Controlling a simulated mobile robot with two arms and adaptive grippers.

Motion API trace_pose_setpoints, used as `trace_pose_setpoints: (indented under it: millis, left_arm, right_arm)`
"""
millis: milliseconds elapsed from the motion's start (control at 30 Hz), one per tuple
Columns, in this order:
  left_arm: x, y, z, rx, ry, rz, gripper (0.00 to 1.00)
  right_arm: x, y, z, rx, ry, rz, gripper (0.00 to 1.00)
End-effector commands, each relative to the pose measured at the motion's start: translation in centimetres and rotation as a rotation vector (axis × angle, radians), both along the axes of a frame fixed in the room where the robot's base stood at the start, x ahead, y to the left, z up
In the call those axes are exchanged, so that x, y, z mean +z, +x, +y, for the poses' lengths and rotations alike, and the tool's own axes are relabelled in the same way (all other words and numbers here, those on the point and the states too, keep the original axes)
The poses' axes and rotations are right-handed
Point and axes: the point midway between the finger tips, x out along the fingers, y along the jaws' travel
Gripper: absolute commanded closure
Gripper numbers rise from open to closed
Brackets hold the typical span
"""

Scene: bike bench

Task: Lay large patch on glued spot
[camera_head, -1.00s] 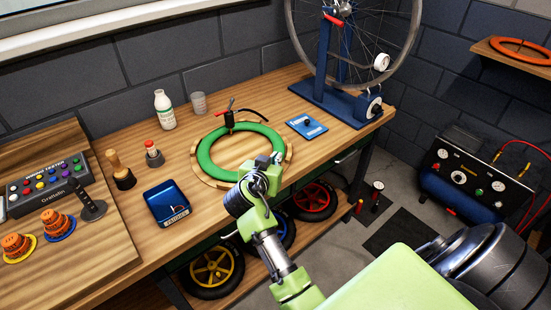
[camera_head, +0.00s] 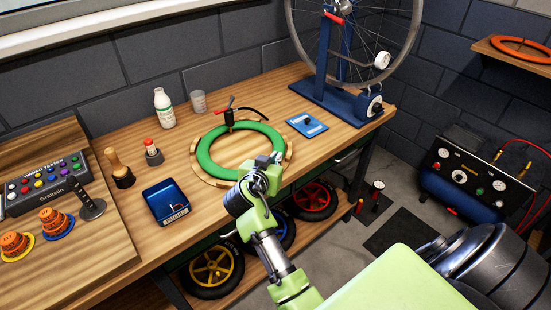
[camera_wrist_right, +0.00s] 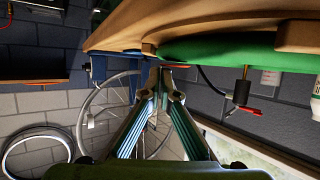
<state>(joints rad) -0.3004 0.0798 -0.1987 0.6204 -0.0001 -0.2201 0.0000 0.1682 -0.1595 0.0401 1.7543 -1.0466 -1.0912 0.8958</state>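A green inner tube (camera_head: 207,152) lies as a ring in a wooden cradle (camera_head: 196,171) on the bench. My right gripper (camera_head: 276,158) is at the right front of the ring, close to its edge; whether it touches cannot be told. In the right wrist view its fingers (camera_wrist_right: 164,76) converge to nearly meeting tips, just under the cradle and the green tube (camera_wrist_right: 225,50). I see no patch between the tips. I cannot make out the large patch or a glued spot. My left gripper is out of view.
A black clamp with a red handle (camera_head: 229,117) sits at the ring's back. A white bottle (camera_head: 164,108), a cup (camera_head: 198,102), a red-capped container (camera_head: 152,152) and a wooden-handled tool (camera_head: 119,169) stand leftward. A blue plate (camera_head: 308,124) and wheel stand (camera_head: 333,98) are right.

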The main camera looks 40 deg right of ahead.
Motion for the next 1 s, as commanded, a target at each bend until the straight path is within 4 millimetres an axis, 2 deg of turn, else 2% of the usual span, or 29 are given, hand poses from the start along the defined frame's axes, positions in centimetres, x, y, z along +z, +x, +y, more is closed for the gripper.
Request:
trace_pose_setpoints:
  millis: [33,67,100,667,800,1000]
  left_arm:
    - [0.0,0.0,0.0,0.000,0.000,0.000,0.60]
    - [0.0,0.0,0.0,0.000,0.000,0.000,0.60]
    - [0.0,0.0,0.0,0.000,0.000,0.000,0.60]
    - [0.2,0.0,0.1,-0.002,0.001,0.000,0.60]
    - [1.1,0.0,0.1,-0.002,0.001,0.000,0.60]
    - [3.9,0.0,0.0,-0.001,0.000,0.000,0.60]
  right_arm:
    - [0.0,0.0,0.0,0.000,0.000,0.000,0.86]
    - [0.0,0.0,0.0,0.000,0.000,0.000,0.78]
    - [0.0,0.0,0.0,0.000,0.000,0.000,0.76]
    - [0.2,0.0,0.0,0.000,0.000,0.000,0.76]
    - [0.9,0.0,-0.2,0.000,-0.004,0.003,0.76]
    - [4.7,0.0,0.0,-0.001,0.003,-0.002,0.76]
